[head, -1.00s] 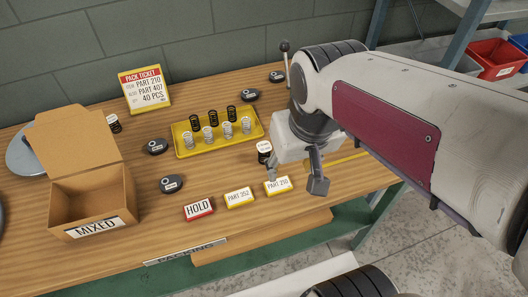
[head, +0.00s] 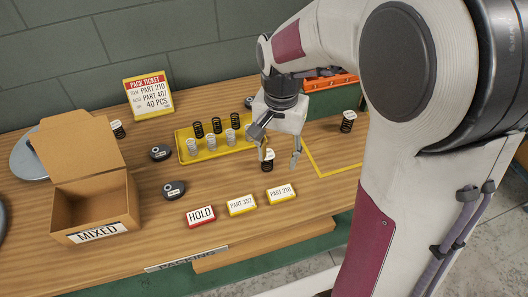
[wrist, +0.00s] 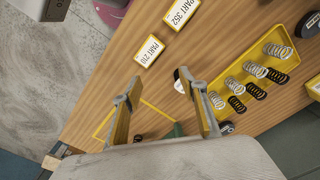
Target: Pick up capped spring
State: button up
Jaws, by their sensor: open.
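A black spring with a white cap (head: 267,164) stands upright on the wooden bench, right of the yellow tray. My gripper (head: 278,148) is open above and around its right side, its left finger close to the spring in the head view. I cannot tell whether they touch. In the wrist view my gripper (wrist: 158,96) has its two fingers spread wide with nothing held. The white cap (wrist: 179,82) shows beside the right finger there, partly hidden by it. Another black spring with a pale top (head: 347,121) stands inside a yellow outline at the right.
The yellow tray (head: 215,154) holds several black and silver springs. Signs HOLD (head: 201,216), PART 352 (head: 241,204) and PART 210 (head: 281,192) stand in front. An open MIXED carton (head: 88,208) is at left. Round dark pieces (head: 174,189) lie between. An orange bin (head: 335,84) is behind.

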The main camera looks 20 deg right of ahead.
aim_at(269, 153)
jog(key=w+f+m, duration=0.1)
jog(key=w+m, duration=0.3)
jog(key=w+f+m, duration=0.1)
jog(key=w+m, duration=0.1)
jog(key=shift+d+f+m, duration=0.2)
jog(key=shift+f+m, duration=0.1)
jog(key=shift+w+r+m, duration=0.3)
jog(key=shift+w+m, duration=0.1)
jog(key=shift+m, duration=1.3)
jog(key=shift+f, duration=1.3)
